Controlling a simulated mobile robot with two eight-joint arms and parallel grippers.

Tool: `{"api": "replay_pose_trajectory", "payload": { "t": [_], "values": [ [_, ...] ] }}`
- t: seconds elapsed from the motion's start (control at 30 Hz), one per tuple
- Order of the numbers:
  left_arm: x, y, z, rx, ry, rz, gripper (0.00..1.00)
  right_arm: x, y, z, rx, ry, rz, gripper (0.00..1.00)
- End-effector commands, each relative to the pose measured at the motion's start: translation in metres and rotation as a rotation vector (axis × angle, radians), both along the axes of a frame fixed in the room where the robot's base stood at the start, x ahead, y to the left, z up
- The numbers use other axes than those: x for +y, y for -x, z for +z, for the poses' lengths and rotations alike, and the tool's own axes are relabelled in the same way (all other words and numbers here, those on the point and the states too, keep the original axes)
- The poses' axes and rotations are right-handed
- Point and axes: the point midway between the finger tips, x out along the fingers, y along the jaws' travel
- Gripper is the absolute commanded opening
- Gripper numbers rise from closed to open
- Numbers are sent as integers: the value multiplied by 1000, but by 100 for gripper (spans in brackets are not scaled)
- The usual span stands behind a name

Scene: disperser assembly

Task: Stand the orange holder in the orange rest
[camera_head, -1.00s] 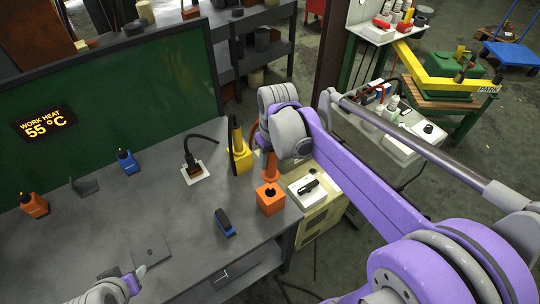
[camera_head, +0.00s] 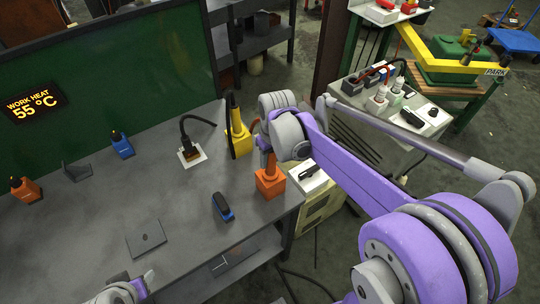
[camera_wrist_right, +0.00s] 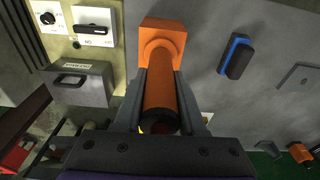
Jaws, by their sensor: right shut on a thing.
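The orange holder (camera_head: 268,163) is upright, with its lower end at the top of the orange rest (camera_head: 270,187), a block near the bench's right edge. In the right wrist view the holder (camera_wrist_right: 159,96) lines up with the rest (camera_wrist_right: 163,32) and meets it; how deep it sits is hidden. My right gripper (camera_wrist_right: 161,78) is shut on the holder, one finger on each side. In the head view its fingers are mostly hidden behind my arm. My left gripper (camera_head: 142,282) shows only partly at the bottom left; its jaws are unclear.
A blue-and-black tool (camera_head: 223,207) lies left of the rest. A yellow holder (camera_head: 238,140) stands behind, near a black-corded tool on a white plate (camera_head: 191,157). A white switch box (camera_head: 306,176) is just right.

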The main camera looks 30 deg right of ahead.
Motion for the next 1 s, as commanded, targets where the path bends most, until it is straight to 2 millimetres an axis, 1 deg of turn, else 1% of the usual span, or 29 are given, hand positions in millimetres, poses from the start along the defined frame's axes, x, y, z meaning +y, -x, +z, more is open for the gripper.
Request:
{"api": "replay_pose_trajectory", "payload": {
  "t": [0.3, 0.33, 0.5, 0.77, 0.83, 0.93, 1.0],
  "values": [
    [0, 0, -1, 1, 0, 0, 50, 0, -1, -1, -1, 0, 0, 0],
    [0, 0, -1, 1, 0, 0, 50, 0, -1, -1, -1, 0, 0, 45],
    [0, 0, -1, 1, 0, 0, 50, 0, 0, -1, -1, 0, 0, 75],
    [0, 0, -1, 1, 0, 0, 50, 0, 0, -1, 0, 0, 0, 75],
    [0, 0, -1, 1, 0, 0, 50, 0, 0, 1, -1, 0, 0, 75],
    [0, 0, 1, 0, 0, 0, 50, 0, 1, 11, -1, 0, 0, 75],
    [0, -1, 2, -2, 0, 0, 50, 0, 3, 23, -1, 0, 0, 75]
  ]
}}
